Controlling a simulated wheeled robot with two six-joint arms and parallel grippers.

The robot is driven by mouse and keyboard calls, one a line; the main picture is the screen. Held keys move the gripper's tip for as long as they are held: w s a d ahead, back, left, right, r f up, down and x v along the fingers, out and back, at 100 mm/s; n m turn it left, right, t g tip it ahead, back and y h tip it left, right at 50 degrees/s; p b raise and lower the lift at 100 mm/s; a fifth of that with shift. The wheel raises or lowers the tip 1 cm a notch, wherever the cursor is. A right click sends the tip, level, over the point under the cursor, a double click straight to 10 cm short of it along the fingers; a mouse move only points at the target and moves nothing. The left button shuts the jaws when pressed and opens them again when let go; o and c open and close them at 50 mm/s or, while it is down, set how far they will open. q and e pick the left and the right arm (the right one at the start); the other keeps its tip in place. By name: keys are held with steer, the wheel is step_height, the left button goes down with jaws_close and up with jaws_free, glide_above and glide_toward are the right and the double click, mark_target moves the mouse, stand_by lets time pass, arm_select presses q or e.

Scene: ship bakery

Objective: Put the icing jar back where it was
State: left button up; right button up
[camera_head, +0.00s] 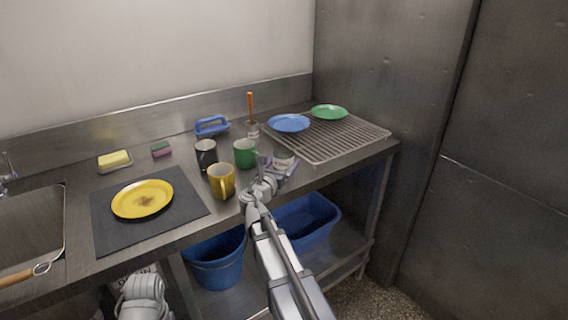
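A small pale jar (284,157), which looks like the icing jar, is at my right gripper (277,165), near the counter's front edge and left of the wire rack. The gripper's fingers show on either side of it. The gripper hides its lower part, so I cannot tell whether the fingers press on it or whether it rests on the counter. My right arm reaches up from the bottom of the view. At the bottom left only a pale part of my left arm shows; its gripper is not in view.
Green (245,153), yellow (221,181) and black (206,154) mugs stand left of my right gripper. A pot with an orange-handled tool (252,130) stands behind. The wire rack (335,145) holds blue (288,122) and green (329,111) plates. A yellow plate (142,199) lies on a dark mat (103,228).

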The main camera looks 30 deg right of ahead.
steer(key=shift+o, duration=0.8)
steer(key=shift+r, duration=0.1)
steer(key=shift+r, duration=0.2)
steer(key=v, duration=1.2)
steer(key=shift+f, duration=0.1)
